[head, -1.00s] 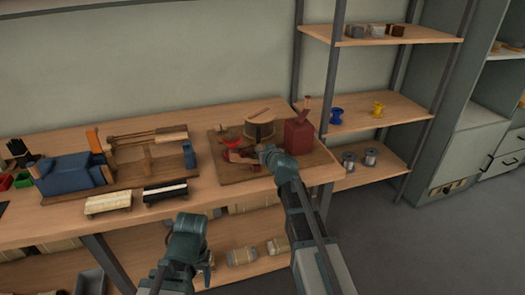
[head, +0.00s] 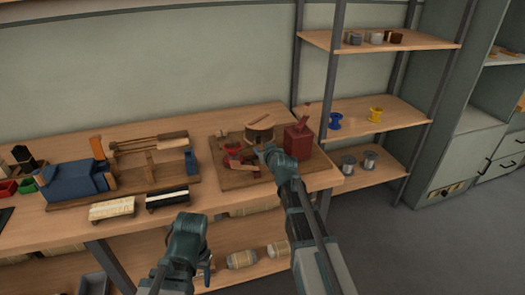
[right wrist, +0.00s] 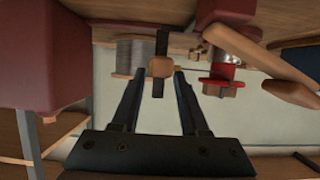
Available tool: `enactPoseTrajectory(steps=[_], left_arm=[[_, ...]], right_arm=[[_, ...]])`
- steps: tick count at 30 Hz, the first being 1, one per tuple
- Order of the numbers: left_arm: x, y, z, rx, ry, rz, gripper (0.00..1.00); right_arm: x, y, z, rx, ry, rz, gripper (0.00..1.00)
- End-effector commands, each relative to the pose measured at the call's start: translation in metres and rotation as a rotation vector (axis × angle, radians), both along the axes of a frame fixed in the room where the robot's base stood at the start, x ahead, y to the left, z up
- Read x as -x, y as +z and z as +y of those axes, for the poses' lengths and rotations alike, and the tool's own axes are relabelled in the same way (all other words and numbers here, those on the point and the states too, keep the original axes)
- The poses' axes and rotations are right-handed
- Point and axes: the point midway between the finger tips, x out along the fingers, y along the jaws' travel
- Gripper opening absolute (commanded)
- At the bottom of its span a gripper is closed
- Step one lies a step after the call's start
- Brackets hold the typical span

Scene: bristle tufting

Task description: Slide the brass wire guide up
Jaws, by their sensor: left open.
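The brass wire guide appears in the right wrist view as a small tan block (right wrist: 161,67) on a dark upright bar (right wrist: 161,42). My right gripper (right wrist: 159,75) is open, with one finger on each side of the block and gaps visible between. In the head view my right gripper (head: 261,153) is over the board at the right end of the bench and hides the guide. A grey wire spool (right wrist: 132,55) is behind the guide in the wrist view. My left gripper (head: 205,270) is low in front of the bench, empty, its fingers barely visible.
A red block (head: 298,141) stands right of my right gripper on the wooden board (head: 238,179). A round wooden drum (head: 260,130) is behind it, and a red clamp-like part (head: 233,158) is to its left.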

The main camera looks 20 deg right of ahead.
Motion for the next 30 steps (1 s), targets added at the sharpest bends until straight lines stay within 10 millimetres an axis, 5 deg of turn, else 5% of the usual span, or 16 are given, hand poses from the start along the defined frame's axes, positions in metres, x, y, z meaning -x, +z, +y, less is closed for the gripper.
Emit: enactPoseTrajectory(steps=[14, 30], left_arm=[[0.0, 0.004, 0.0, 0.0, 0.0, 0.0, 0.58], [0.0, 0.046, 0.0, 0.0, 0.0, 0.0, 0.58]], right_arm=[[0.009, 0.003, 0.0, 0.0, 0.001, 0.004, 0.6], [0.108, 0.045, -0.003, -0.001, 0.0, 0.003, 0.6]])
